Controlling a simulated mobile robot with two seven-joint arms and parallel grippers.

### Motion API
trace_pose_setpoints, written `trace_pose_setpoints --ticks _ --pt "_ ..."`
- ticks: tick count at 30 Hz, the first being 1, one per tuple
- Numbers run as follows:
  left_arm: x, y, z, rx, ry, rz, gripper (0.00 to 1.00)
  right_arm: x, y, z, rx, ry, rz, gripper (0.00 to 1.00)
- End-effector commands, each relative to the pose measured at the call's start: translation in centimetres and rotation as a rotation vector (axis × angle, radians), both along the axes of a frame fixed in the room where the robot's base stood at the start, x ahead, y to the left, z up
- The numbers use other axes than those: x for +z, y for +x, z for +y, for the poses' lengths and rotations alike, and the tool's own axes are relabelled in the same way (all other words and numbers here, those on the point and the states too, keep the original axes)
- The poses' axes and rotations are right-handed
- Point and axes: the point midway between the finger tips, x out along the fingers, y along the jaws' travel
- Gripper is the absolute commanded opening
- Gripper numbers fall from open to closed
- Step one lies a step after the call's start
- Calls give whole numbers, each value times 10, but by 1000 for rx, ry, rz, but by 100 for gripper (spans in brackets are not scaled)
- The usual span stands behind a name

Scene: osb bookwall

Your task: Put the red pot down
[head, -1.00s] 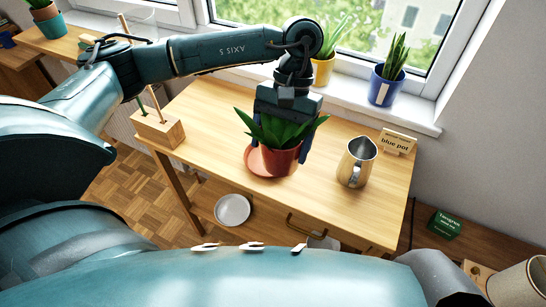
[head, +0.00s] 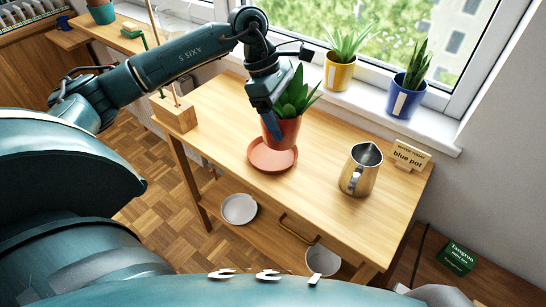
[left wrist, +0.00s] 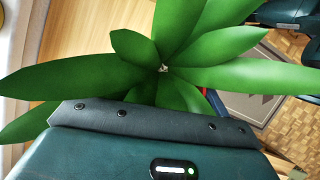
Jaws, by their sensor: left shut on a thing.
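The red pot (head: 287,133) with a green leafy plant is in my left gripper (head: 274,122), whose dark blue finger lies against the pot's side. The pot is upright, just behind or above the terracotta saucer (head: 272,160) on the wooden table; I cannot tell whether its base touches anything. The saucer's front part is bare. In the left wrist view, the plant's leaves (left wrist: 165,65) fill the middle and hide most of the pot. My right gripper is not in view.
A metal pitcher (head: 360,170) stands to the right, near a "blue pot" sign (head: 409,155). A wooden block with sticks (head: 175,113) is at the left edge. Yellow (head: 339,75) and blue (head: 406,99) pots stand on the windowsill. The table between saucer and pitcher is clear.

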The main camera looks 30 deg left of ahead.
Motion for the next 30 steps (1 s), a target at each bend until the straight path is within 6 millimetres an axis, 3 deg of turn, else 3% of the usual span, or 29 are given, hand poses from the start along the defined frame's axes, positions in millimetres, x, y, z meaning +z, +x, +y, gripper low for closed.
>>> trace_pose_setpoints --ticks 4,10,14,21,30 --pt "1 13 19 288 -2 -5 44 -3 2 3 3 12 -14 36" --pt "6 22 33 507 -1 -2 44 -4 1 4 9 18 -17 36" --pt "-2 23 36 555 -1 3 44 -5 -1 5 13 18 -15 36" --pt "-44 23 37 561 0 4 44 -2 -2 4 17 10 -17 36" --pt "-71 23 37 559 0 4 44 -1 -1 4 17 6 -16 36"
